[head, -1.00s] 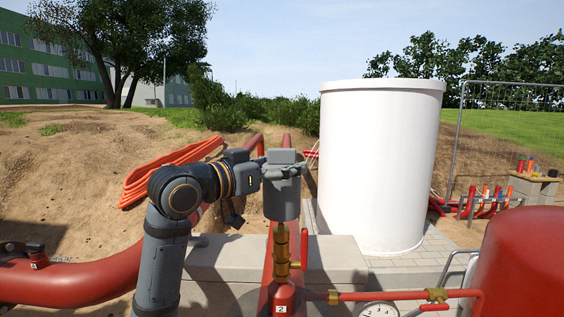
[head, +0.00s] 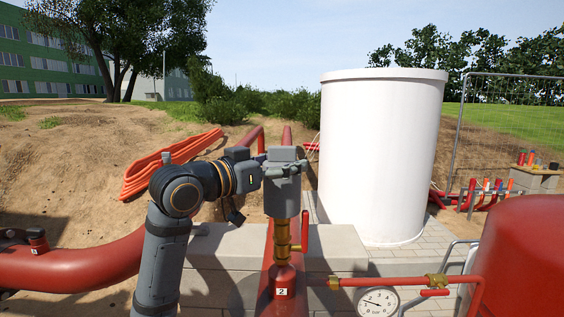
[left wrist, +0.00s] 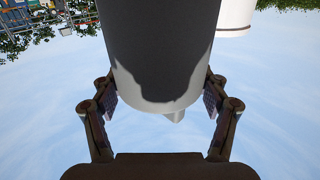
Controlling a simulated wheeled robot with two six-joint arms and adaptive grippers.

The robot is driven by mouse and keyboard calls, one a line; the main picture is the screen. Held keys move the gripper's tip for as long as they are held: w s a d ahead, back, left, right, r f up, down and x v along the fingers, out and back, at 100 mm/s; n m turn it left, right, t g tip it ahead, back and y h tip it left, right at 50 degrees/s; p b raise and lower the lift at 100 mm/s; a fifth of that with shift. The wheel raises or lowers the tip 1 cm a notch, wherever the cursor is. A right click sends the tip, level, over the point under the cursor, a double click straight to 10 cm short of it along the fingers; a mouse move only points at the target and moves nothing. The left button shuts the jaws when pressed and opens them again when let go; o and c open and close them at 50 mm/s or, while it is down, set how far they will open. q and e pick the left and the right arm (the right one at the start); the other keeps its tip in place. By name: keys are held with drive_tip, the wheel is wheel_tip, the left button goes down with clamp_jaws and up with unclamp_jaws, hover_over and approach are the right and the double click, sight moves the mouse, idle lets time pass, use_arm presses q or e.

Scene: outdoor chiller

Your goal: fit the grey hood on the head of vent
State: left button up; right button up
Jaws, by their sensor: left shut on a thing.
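The grey hood (head: 282,197) is a plain cylinder, upright, in the middle of the head view. My left gripper (head: 284,168) is shut on its upper part, with the arm coming from the left. In the left wrist view the hood (left wrist: 160,45) fills the space between the fingers (left wrist: 160,95). The vent (head: 282,240) is a brass fitting with a red lever, standing on a red pipe marked 2. The hood is in line above it, and its lower rim hides the vent's top. How deep the head sits inside the hood is hidden. My right gripper is not in view.
A white tank (head: 383,160) stands close on the right. A red vessel (head: 525,255) is at the right front, with a thin red pipe and a gauge (head: 378,302) beside the vent. Concrete blocks (head: 225,255) lie behind. Orange hose (head: 170,165) lies on the sand.

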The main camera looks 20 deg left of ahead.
sight(281, 197)
use_arm(q)
drive_tip(key=shift+f+b, duration=0.7)
drive_tip(key=shift+f, duration=0.5)
drive_tip(key=shift+f+b, duration=0.3)
drive_tip(key=shift+f, duration=0.15)
drive_tip(key=shift+f+b, duration=0.5)
drive_tip(key=shift+f, duration=0.2)
drive_tip(key=shift+f+b, duration=1.05)
drive_tip(key=shift+f, duration=0.45)
drive_tip(key=o, duration=1.7)
drive_tip(key=shift+o, duration=0.2)
